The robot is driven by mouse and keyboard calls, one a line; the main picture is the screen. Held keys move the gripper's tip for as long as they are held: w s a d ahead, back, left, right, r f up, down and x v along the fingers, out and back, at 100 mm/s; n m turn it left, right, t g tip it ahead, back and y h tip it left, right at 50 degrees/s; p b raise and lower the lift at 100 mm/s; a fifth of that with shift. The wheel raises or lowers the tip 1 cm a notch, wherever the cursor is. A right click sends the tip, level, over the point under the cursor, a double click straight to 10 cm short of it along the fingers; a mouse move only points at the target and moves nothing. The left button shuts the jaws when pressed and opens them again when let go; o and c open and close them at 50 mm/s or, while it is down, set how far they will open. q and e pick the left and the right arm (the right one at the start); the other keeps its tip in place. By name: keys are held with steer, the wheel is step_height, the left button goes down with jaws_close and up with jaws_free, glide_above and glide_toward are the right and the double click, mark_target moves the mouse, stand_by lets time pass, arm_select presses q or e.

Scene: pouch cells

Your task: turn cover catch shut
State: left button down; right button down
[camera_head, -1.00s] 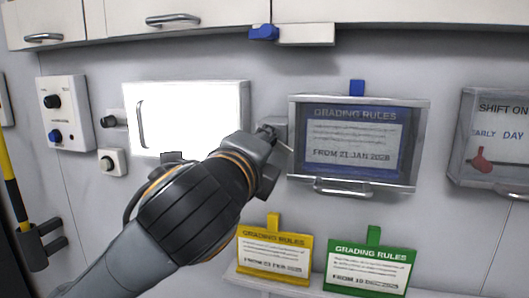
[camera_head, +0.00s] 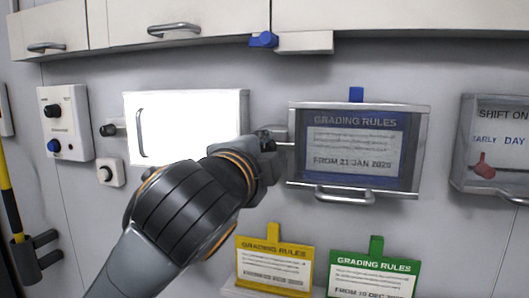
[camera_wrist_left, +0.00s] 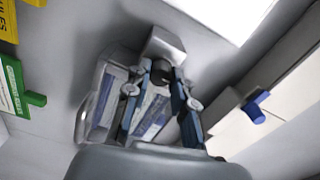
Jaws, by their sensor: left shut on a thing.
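The cover (camera_head: 418,148) is a grey-framed clear panel over a blue-bordered GRADING RULES card, with a bar handle (camera_head: 345,196) along its bottom. It sits flat against the wall in the head view. The catch is a grey block (camera_head: 279,132) at the cover's left edge. My left gripper (camera_head: 267,141) reaches it from the left. In the left wrist view the fingers (camera_wrist_left: 160,78) are shut on the catch's dark knob (camera_wrist_left: 160,70), in front of the grey block. The cover (camera_wrist_left: 84,118) shows behind the fingers. My fingers partly hide the catch, so its exact angle is unclear.
A bright white panel (camera_head: 190,120) hangs left of the catch. Yellow (camera_head: 272,262) and green (camera_head: 372,270) cards stand below the cover. A blue-ended bracket (camera_head: 304,42) is above, under the cabinets. Another framed board (camera_head: 487,178) hangs at the right.

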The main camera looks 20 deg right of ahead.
stand_by(0.3)
arm_select(q)
steer(key=c, duration=1.1)
jaws_free()
steer(key=v, duration=1.2)
steer(key=shift+w, duration=0.1)
steer(key=shift+a, duration=0.1)
